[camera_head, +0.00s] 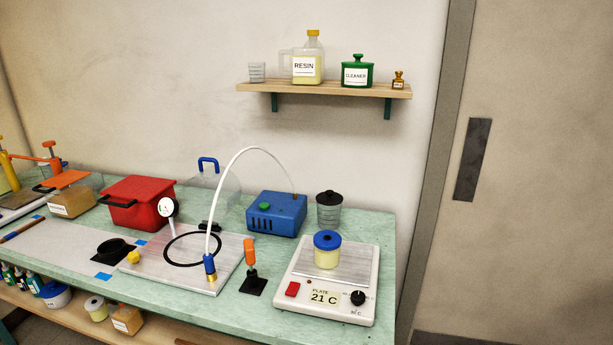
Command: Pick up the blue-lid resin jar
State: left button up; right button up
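The resin jar (327,257) is a short pale-yellow jar with a blue lid (327,239). Neither of my grippers shows in the head view, and nothing is holding the jar.
A dark-lidded clear container (328,211) stands behind the hot plate. A blue pump box (276,214) and an orange-handled tool (250,266) are to the left. A white hose (226,170) arches over the metal plate (190,262). A wall shelf (325,89) hangs above.

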aim_at(327, 243)
jog(key=l, duration=0.7)
jog(key=k+l+u, duration=0.15)
jog(key=l, duration=0.5)
